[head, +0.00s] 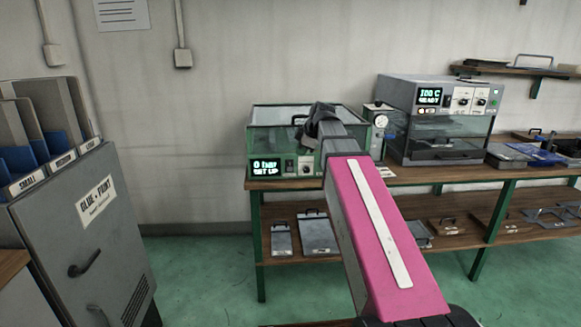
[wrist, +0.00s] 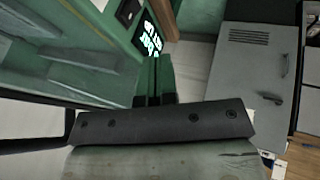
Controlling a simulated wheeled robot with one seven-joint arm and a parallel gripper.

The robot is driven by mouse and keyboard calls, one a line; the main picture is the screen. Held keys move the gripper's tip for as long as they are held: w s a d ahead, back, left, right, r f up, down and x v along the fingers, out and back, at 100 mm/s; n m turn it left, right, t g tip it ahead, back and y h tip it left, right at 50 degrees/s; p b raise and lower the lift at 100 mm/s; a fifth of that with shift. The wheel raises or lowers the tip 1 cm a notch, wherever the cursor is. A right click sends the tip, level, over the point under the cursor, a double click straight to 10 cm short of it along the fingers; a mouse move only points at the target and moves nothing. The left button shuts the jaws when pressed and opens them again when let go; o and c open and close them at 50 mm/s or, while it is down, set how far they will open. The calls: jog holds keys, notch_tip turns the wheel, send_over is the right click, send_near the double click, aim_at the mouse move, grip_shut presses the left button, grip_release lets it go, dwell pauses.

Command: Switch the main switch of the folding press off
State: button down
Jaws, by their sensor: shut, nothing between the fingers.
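The green-framed machine (head: 262,140) on the bench, which looks like the folding press, has clear panels and a lit display (head: 265,167) reading roughly "SET UP". Small controls (head: 304,166) sit right of the display; I cannot tell which is the main switch or how it is set. My gripper (wrist: 153,85) is shut and empty in the wrist view, with the press's display (wrist: 150,36) just beyond its fingertips. Contact cannot be told. In the head view my wrist is over the press's right part, and the fingers are not clear.
A grey machine (head: 440,95) showing "100 C READY" stands on the bench (head: 400,179) at right, with a gauge unit (head: 380,122) beside the press. A grey cabinet (head: 85,225) stands at left. The green floor (head: 200,265) between is clear.

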jog(key=shift+f, duration=0.1)
send_near(287, 171)
notch_tip(287, 171, down, 4)
jog(key=s+a, duration=0.1)
jog(key=a, duration=0.1)
jog(key=shift+w+a+f, duration=0.1)
jog(key=shift+w+f, duration=0.15)
jog(key=shift+w, duration=0.75)
jog(key=shift+w+f, duration=0.25)
jog(key=shift+w, duration=0.5)
